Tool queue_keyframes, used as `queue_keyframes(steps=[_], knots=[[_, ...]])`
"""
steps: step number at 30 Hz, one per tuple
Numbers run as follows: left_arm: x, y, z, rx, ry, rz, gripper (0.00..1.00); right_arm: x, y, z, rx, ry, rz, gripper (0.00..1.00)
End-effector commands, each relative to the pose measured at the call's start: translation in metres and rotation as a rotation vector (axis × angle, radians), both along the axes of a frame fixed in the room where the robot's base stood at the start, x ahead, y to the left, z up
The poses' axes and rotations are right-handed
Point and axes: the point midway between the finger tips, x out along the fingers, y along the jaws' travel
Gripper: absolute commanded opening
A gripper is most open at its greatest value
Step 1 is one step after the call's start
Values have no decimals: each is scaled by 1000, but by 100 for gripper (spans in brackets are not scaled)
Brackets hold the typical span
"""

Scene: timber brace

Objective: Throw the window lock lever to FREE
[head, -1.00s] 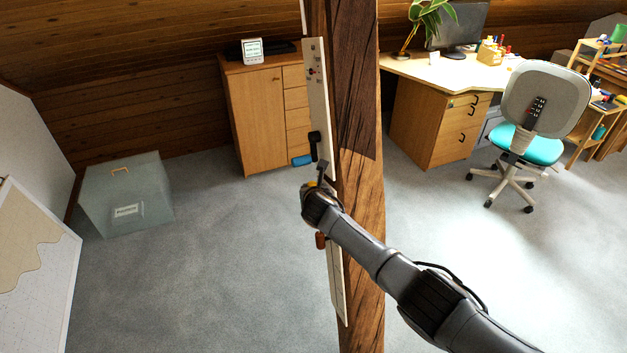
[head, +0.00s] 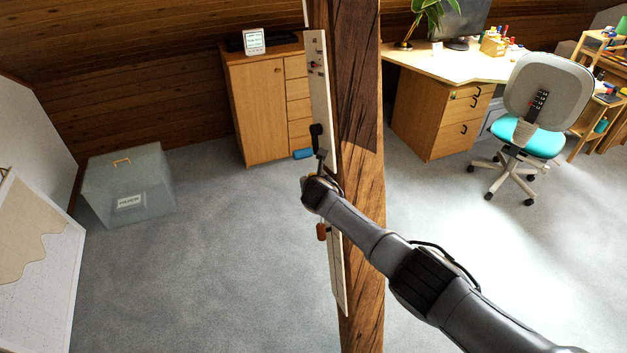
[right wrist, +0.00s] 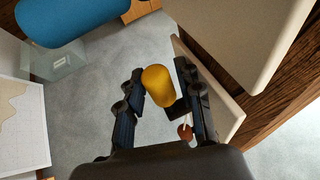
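A long pale board (head: 319,80) stands on the timber post (head: 360,200) and carries several levers in the head view. One lever has a blue handle (head: 303,153), large at the top left of the right wrist view (right wrist: 75,20). Lower down hangs an orange-brown handle (head: 322,232). My right gripper (head: 321,160) is at the board between these two handles. In the right wrist view a yellow handle (right wrist: 158,85) lies between my right fingertips; I cannot tell whether they grip it. No FREE marking is readable. My left gripper is not in view.
A translucent bin (head: 128,185) stands on the floor at the left, near a leaning map board (head: 40,260). A wooden cabinet (head: 255,110) stands behind the post. A desk (head: 440,65) and office chair (head: 545,100) are at the right. The carpet between is clear.

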Motion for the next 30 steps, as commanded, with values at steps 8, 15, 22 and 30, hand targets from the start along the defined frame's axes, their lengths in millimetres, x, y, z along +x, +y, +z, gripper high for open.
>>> queue_keyframes(steps=[8, 15, 22, 30], knots=[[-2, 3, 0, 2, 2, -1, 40, -2, 0, 2, 2, -2, 0, 35], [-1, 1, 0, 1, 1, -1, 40, -18, 0, 12, 2, -2, 0, 35], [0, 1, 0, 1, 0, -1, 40, -42, -1, 28, 1, -2, 2, 35], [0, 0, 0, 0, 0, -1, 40, -76, -1, 51, 0, -2, 2, 35]])
